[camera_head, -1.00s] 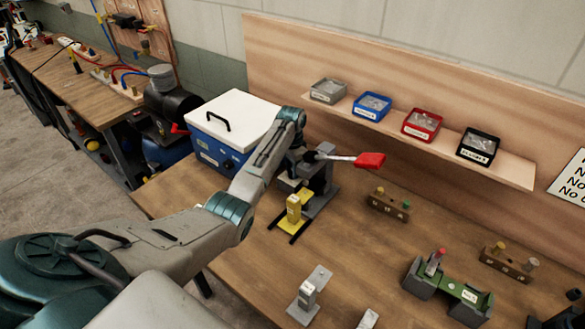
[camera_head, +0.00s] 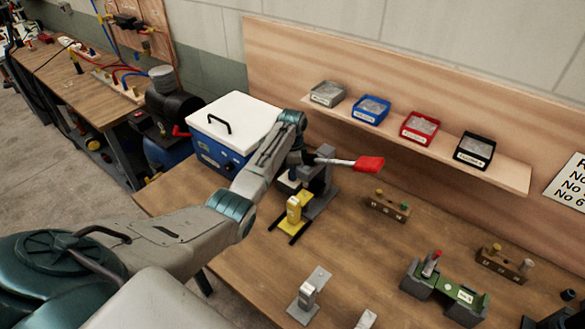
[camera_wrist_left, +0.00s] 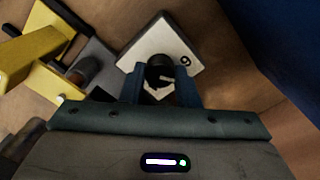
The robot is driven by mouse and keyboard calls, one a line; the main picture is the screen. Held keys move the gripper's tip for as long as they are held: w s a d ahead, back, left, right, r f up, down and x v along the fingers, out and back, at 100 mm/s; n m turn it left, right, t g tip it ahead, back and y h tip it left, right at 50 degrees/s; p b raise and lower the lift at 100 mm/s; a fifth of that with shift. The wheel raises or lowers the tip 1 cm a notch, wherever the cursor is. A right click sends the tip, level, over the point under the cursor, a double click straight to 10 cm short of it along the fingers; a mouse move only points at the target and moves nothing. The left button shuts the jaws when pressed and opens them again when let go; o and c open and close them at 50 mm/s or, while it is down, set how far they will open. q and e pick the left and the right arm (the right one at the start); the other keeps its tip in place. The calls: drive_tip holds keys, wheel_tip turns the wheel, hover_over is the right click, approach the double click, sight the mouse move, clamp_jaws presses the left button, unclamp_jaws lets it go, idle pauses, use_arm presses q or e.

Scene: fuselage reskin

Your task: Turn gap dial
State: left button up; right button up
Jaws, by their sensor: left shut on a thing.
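In the left wrist view a dark round knob (camera_wrist_left: 160,76), which I take for the gap dial, stands on a pale square plate (camera_wrist_left: 142,48) marked with a digit that reads as 9 or 6. The two blue fingers of my left gripper (camera_wrist_left: 161,88) are on either side of the knob, shut on it. In the head view my left gripper (camera_head: 290,178) is low beside a grey press-like fixture (camera_head: 322,185) with a red-handled lever (camera_head: 366,164). The dial is hidden there by the wrist. My right gripper is out of view.
A blue cooler (camera_head: 215,150) with a white lid is close to the left. Several bins sit on the back shelf (camera_head: 512,172).

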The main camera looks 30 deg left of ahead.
use_arm(q)
drive_tip(key=m+p, duration=0.1)
drive_tip(key=m, duration=0.3)
drive_tip(key=shift+w+r+m, duration=0.1)
drive_tip(key=shift+m, duration=1)
drive_tip(key=o, duration=1)
drive_tip(key=shift+c, duration=0.2)
